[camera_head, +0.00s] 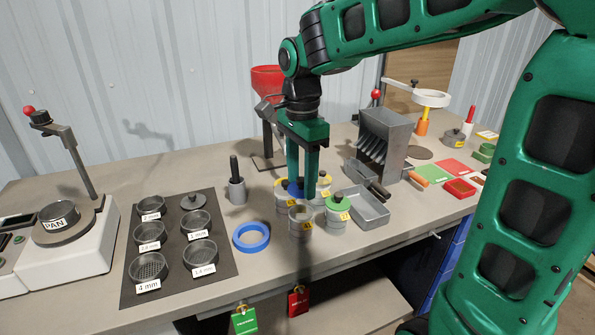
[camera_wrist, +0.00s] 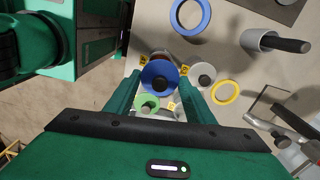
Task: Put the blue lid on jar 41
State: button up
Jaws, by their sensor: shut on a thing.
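The blue lid (camera_head: 294,189), a disc with a dark knob, is between the fingers of my gripper (camera_head: 303,194). My gripper is shut on it, and the lid also shows in the wrist view (camera_wrist: 160,70). An uncovered grey jar (camera_head: 301,222) with a yellow tag stands just in front of the lid. Another tagged jar (camera_head: 284,207) stands behind it to the left, partly hidden. A green-lidded jar (camera_head: 337,212) stands to the right. The tag numbers are too small to read. I cannot tell whether the lid touches a jar.
A blue ring (camera_head: 251,237) lies left of the jars, and a yellow ring (camera_wrist: 225,92) shows in the wrist view. A mortar with pestle (camera_head: 237,190) stands behind left. A grey tray (camera_head: 368,210) is close on the right. Sieves sit on a dark mat (camera_head: 222,262).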

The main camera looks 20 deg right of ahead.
aim_at(301, 179)
notch_tip(301, 179, down, 6)
dwell(0.8)
jog(key=shift+f, duration=0.1)
dwell(0.7)
jog(key=o, duration=1.2)
jog(key=shift+s, duration=0.1)
notch_tip(301, 179, up, 11)
jog(key=shift+f, duration=0.1)
jog(key=s+d+f+n, duration=0.5)
jog(key=s+d, duration=0.3)
jog(key=s, duration=0.3)
jog(key=s+d+f+n, duration=0.5)
jog(key=s+d, duration=0.4)
jog(key=s, duration=0.3)
jog(key=shift+f, duration=0.7)
